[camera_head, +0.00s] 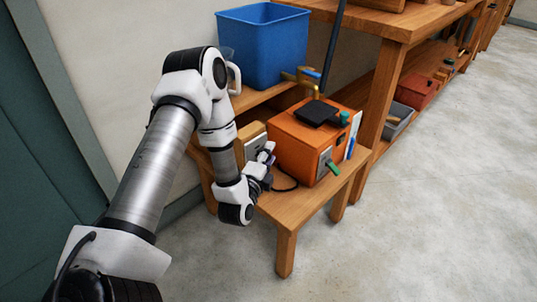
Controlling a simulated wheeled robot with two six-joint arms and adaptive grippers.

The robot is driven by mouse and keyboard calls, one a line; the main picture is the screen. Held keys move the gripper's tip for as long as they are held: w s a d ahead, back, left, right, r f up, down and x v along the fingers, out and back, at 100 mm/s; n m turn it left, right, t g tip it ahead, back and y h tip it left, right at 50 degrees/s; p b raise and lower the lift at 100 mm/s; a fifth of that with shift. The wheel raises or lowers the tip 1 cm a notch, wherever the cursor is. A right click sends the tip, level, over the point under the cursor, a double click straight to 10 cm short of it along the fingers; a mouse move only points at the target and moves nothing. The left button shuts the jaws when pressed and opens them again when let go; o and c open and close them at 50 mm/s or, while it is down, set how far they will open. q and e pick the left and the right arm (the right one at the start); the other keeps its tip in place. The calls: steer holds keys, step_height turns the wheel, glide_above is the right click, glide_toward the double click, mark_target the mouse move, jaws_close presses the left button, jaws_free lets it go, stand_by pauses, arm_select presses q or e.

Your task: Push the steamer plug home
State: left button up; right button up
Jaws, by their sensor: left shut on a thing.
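The steamer looks to be the orange box (293,143) on the low wooden bench. It has a black piece on top, a grey plate and a green tag on its front. A black cable (288,187) curves over the bench from near the box to my left gripper. My left gripper (267,153) is left of the box, shut on what looks like the plug, which is small and mostly hidden by the fingers. A wooden block with a pale face (252,134) stands just behind the gripper. I cannot tell whether the plug touches it. My right gripper is out of view.
A blue bin (264,45) stands on the higher shelf behind. A dark pole (334,45) rises behind the box. A taller workbench (400,22) with a red box (416,91) and a grey tray (398,120) is at the right. The concrete floor (420,220) is clear.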

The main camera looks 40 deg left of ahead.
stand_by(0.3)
arm_select(q)
steer(key=shift+p, duration=0.35)
stand_by(0.5)
steer(key=shift+p, duration=0.4)
steer(key=shift+a+p, duration=0.6)
steer(key=shift+a, duration=0.05)
stand_by(0.4)
stand_by(0.3)
steer(key=d, duration=0.2)
steer(key=shift+d+b, duration=0.3)
steer(key=shift+b, duration=0.1)
